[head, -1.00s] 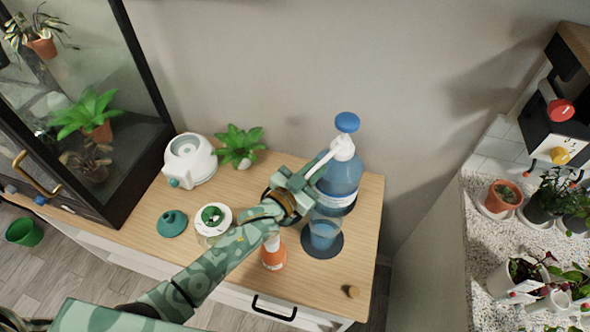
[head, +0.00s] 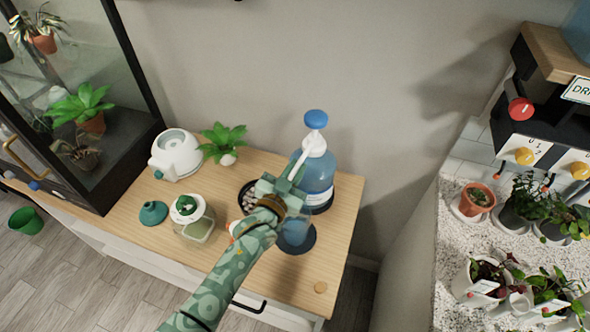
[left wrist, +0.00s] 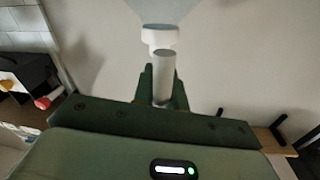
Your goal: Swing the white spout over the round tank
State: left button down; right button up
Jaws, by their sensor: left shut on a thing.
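The white spout (head: 294,167) comes off the neck of a blue bottle (head: 318,175) with a blue pump knob (head: 315,119). It points forward and left. My left gripper (head: 280,188) is shut on its outer part, hiding its tip. In the left wrist view the spout (left wrist: 163,75) stands between my fingers. A round, clear tank with blue tint (head: 298,233), likely the round tank, stands on a dark round mat (head: 306,246) in front of the bottle. My gripper is behind and slightly left of it, and my forearm partly covers it. My right gripper is not in view.
A dark round dish of pebbles (head: 246,190) lies left of my gripper. A glass jar (head: 196,228), a teal funnel-like piece (head: 153,213), a white pot (head: 176,154) and a plant (head: 222,139) stand farther left.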

pick_arm(q)
jog(key=c, duration=1.5)
grip_release()
jog(key=shift+d, duration=0.1)
jog(key=shift+o, duration=0.2)
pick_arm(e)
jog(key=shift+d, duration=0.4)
pick_arm(q)
jog(key=shift+s, duration=0.15)
jog(key=p+v, duration=0.1)
jog(key=v, duration=1.5)
jog(key=shift+p, duration=0.4)
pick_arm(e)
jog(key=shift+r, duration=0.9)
